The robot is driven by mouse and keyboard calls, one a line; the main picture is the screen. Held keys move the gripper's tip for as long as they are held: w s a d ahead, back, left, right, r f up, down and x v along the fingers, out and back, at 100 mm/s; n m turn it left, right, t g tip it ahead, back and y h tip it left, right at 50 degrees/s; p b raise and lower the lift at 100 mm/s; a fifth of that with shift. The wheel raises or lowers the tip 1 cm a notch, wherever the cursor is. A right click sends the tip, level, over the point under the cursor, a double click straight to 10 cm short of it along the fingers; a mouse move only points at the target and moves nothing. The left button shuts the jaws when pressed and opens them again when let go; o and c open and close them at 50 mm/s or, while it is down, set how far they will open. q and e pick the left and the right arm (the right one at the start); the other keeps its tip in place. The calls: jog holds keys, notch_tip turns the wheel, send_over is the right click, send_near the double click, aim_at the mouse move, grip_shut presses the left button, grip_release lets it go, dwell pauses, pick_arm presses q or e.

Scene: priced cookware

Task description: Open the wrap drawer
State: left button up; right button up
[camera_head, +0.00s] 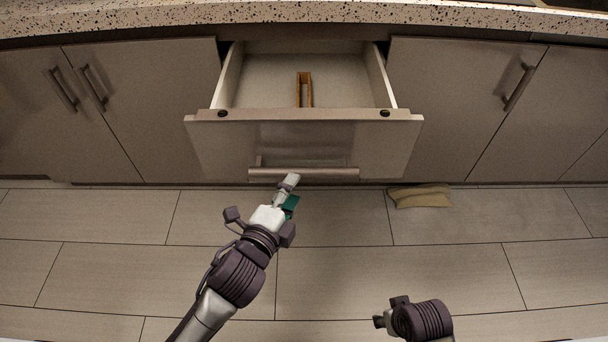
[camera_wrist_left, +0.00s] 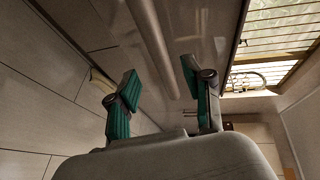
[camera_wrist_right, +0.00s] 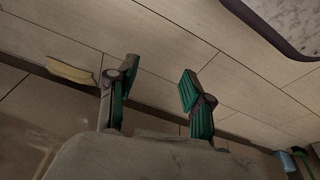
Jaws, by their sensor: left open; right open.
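The wrap drawer (camera_head: 305,140) is pulled well out from under the counter, and its inside shows from above. A small brown wooden holder (camera_head: 304,88) lies in it. The drawer's bar handle (camera_head: 304,173) runs along the lower front. My left gripper (camera_head: 290,192) is just in front of the handle, near its left half. In the left wrist view the open fingers (camera_wrist_left: 158,85) stand apart, with the handle bar (camera_wrist_left: 152,42) ahead between them. My right gripper (camera_head: 378,321) is low at the right in the head view. Its fingers (camera_wrist_right: 153,88) are open and empty in the right wrist view.
Closed cupboard doors with bar handles flank the drawer on the left (camera_head: 150,100) and right (camera_head: 440,100). A speckled countertop (camera_head: 300,13) runs above. A folded tan cloth-like item (camera_head: 420,196) lies on the floor at the right. The tiled floor in front is otherwise clear.

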aim_at(302, 176)
pick_arm(q)
jog(key=b+x, duration=0.3)
jog(key=x, duration=0.4)
jog(key=shift+s+f, duration=0.1)
jog(key=shift+f, duration=0.05)
jog(key=shift+w+d, duration=0.1)
jog(key=shift+w, duration=0.1)
pick_arm(e)
jog(key=v, duration=0.9)
jog(key=shift+w+r+t, duration=0.15)
jog(key=shift+w+t, duration=0.15)
jog(key=shift+d, duration=0.1)
pick_arm(q)
grip_shut()
jog(key=shift+o, duration=1.1)
grip_release()
